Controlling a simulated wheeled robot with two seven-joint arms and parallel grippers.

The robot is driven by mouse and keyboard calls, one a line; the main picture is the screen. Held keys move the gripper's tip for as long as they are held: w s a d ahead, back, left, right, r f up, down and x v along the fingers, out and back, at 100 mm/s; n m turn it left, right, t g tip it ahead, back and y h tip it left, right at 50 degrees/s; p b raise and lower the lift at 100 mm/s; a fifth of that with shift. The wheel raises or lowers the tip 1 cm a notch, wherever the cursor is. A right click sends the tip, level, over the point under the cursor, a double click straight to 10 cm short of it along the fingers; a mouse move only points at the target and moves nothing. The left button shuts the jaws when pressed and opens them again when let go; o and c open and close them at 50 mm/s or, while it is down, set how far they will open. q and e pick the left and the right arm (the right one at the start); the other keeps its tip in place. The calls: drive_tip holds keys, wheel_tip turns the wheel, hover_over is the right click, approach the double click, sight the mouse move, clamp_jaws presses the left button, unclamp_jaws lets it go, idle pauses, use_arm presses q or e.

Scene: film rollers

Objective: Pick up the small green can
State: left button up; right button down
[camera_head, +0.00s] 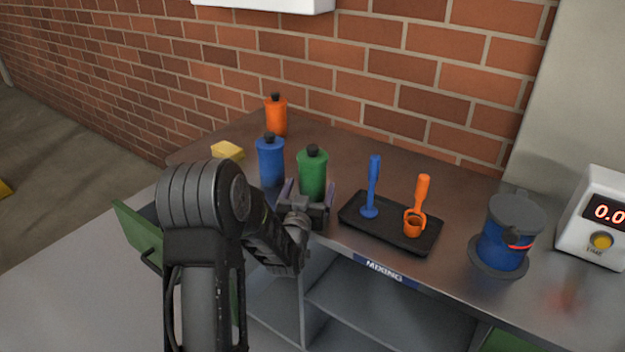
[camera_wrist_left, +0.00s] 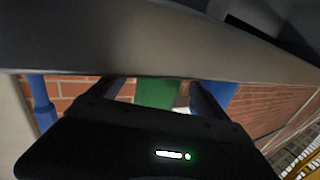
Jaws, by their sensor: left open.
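The small green can (camera_head: 312,172) is a green bottle-like container with a black cap, upright near the front edge of the worktop. My left gripper (camera_head: 308,197) is open in front of its lower part, one finger toward each side. In the left wrist view, the green body (camera_wrist_left: 155,93) shows between the two dark fingers (camera_wrist_left: 158,96). I cannot tell how far the fingers reach around it or whether they touch it. Its base is hidden behind the gripper. My right gripper is not in view.
A blue bottle (camera_head: 270,163) stands close left of the green can, with an orange bottle (camera_head: 277,118) behind. A yellow block (camera_head: 228,151) lies further left. A black tray (camera_head: 388,231) with blue and orange tools, a blue lidded tank (camera_head: 503,245) and a white timer (camera_head: 590,232) are right.

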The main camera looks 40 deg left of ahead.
sight(312, 181)
use_arm(q)
drive_tip(key=x, duration=0.3)
drive_tip(key=shift+w+f, duration=0.1)
drive_tip(key=shift+w, duration=0.05)
drive_tip(key=shift+c, duration=0.6)
clamp_jaws()
idle(0.6)
